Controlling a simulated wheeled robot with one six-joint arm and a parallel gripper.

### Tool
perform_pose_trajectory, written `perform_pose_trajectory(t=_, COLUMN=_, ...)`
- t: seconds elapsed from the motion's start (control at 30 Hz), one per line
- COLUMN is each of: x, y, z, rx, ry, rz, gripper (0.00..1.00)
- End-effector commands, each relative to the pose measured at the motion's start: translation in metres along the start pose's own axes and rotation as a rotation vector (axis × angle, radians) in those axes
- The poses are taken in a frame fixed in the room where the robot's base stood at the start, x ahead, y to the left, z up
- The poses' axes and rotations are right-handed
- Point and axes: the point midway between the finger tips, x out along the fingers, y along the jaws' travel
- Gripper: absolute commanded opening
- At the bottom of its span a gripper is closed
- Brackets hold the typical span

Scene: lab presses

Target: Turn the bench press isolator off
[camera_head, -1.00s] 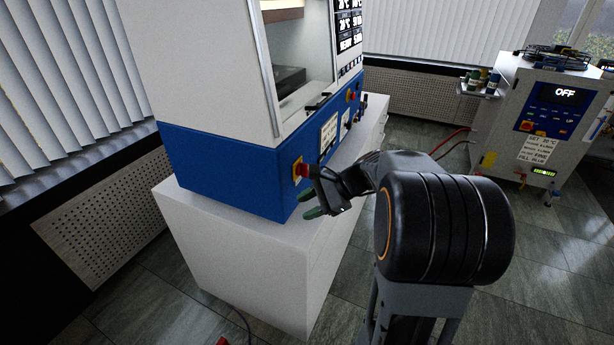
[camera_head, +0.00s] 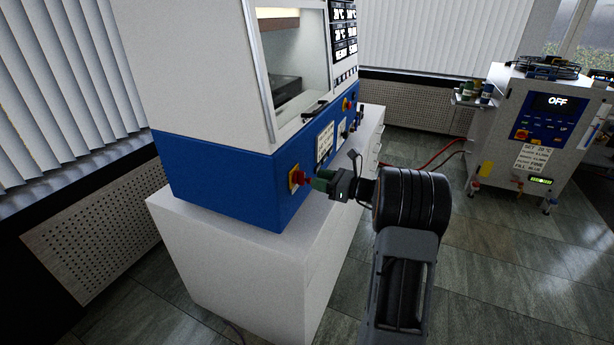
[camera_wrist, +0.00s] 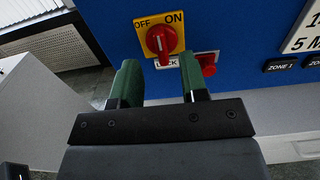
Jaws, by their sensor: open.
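The bench press (camera_head: 225,170) is a white cabinet with a blue base on a white bench. Its isolator (camera_wrist: 161,40) is a red rotary knob on a yellow plate, marked OFF at upper left and ON at upper right. The knob's handle stands roughly upright; which mark it is set to is hard to tell. In the head view the isolator (camera_head: 297,178) is at the near end of the blue panel. My gripper (camera_wrist: 160,66) is open, its green fingers facing the panel just below and either side of the knob. In the head view my gripper (camera_head: 321,181) partly overlaps the panel.
A red button (camera_wrist: 207,63) sits right of the isolator, close to the right finger. A label plate (camera_head: 325,142) and more controls lie farther along the panel. A second machine (camera_head: 540,120) with an OFF display stands at the right. Floor between them is clear.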

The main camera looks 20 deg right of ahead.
Motion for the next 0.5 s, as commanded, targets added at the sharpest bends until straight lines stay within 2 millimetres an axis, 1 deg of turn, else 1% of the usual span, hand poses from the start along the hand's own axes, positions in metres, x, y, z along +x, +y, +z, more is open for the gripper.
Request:
perform_pose_trajectory(t=0.03, x=0.009, y=0.001, z=0.001, rx=0.0, ry=-0.001, rz=0.003, gripper=0.4)
perform_pose_trajectory(t=0.2, x=0.031, y=0.0, z=0.0, rx=-0.001, ry=0.0, rz=0.001, gripper=0.4)
perform_pose_trajectory(t=0.33, x=0.042, y=0.001, z=0.0, rx=0.0, ry=0.0, rz=0.002, gripper=0.4)
perform_pose_trajectory(t=0.5, x=0.047, y=0.0, z=0.0, rx=-0.001, ry=0.001, rz=0.0, gripper=0.4)
